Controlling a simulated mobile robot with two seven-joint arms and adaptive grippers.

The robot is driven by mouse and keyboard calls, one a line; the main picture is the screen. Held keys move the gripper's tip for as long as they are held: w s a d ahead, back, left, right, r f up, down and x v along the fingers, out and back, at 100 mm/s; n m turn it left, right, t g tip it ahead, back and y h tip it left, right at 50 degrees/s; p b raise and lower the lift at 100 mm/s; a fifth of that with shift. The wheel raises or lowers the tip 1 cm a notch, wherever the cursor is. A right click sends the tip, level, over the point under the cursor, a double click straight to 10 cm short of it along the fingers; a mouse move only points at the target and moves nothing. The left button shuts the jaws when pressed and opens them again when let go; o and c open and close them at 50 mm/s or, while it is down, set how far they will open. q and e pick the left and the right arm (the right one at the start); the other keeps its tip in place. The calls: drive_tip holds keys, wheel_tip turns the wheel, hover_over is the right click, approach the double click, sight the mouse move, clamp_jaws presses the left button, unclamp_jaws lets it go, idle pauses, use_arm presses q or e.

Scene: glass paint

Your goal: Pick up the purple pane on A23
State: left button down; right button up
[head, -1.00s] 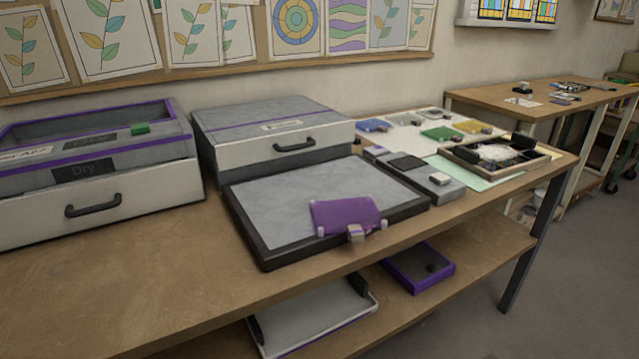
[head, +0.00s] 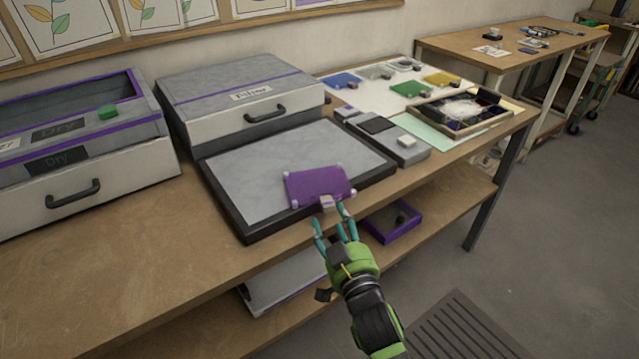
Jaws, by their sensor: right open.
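The purple pane (head: 317,186) lies on the grey surface of the black-framed board (head: 265,165), near its front edge. It has small pale corner pieces, and a small pale tag (head: 327,202) sits at its front edge. My right gripper (head: 334,222) is open at the front edge of the board, its teal fingers pointing toward the tag and the pane. One fingertip is close to the tag; I cannot tell if they touch. My left gripper is out of view. I cannot read a label A23.
A grey box with a handle (head: 264,112) stands behind the board, and a box marked Dry (head: 60,190) stands left. A grey device (head: 402,143) and a tray of dark pieces (head: 462,125) are to the right. A purple-rimmed tray (head: 392,235) is on the lower shelf.

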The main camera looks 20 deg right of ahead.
sight(330, 209)
drive_tip(key=w, duration=0.4)
drive_tip(key=shift+w+d, duration=0.15)
drive_tip(key=shift+d, duration=0.05)
clamp_jaws()
drive_tip(key=shift+r, duration=0.1)
